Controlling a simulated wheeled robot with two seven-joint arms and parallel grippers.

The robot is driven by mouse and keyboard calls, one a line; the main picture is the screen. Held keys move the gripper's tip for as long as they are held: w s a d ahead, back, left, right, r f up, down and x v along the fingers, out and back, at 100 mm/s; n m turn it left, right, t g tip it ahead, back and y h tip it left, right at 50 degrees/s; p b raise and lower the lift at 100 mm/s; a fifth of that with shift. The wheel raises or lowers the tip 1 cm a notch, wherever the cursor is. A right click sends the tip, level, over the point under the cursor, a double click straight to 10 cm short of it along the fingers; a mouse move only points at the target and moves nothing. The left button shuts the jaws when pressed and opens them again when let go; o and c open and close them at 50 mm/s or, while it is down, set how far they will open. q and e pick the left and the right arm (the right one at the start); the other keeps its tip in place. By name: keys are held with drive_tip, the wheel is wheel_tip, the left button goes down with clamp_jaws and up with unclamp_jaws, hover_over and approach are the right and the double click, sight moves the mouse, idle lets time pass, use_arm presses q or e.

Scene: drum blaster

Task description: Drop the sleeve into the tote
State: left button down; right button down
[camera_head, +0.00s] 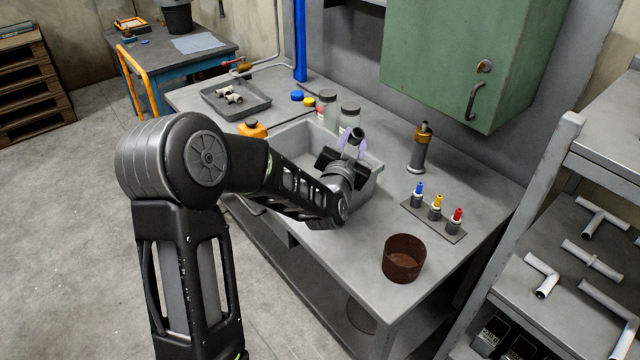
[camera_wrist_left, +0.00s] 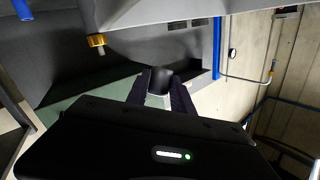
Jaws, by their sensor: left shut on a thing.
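The sleeve (camera_head: 358,134) is a short dark tube. My left gripper (camera_head: 350,144) is shut on it and holds it above the right part of the grey tote. In the left wrist view the sleeve (camera_wrist_left: 161,79) sits between the tips of the two dark fingers (camera_wrist_left: 160,95). The tote (camera_head: 292,131) is an open grey bin on the workbench. My left forearm and gripper hide part of its near wall and inside. My right gripper is in neither view.
Jars (camera_head: 348,117) stand behind the tote, and an orange item (camera_head: 252,128) is at its left. A brass-topped cylinder (camera_head: 420,148), a rack of coloured-tip pieces (camera_head: 436,212) and a rusty can (camera_head: 403,258) stand to the right. A green cabinet (camera_head: 455,60) hangs above.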

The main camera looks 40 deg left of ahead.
use_arm(q)
drive_tip(key=s+a+r+n+g+y+b, duration=0.1)
drive_tip(key=a+r, duration=0.3)
drive_tip(key=a, duration=0.7)
drive_tip(key=shift+a+n+y+b, duration=0.35)
drive_tip(key=shift+n+y+b, duration=0.4)
drive_tip(key=shift+y, duration=0.15)
drive_tip(key=shift+s+f, duration=0.1)
wheel_tip(320, 180, down, 6)
drive_tip(key=b, duration=0.4)
drive_tip(key=c, duration=1)
unclamp_jaws()
drive_tip(key=shift+c, duration=0.2)
drive_tip(key=shift+d, duration=0.1)
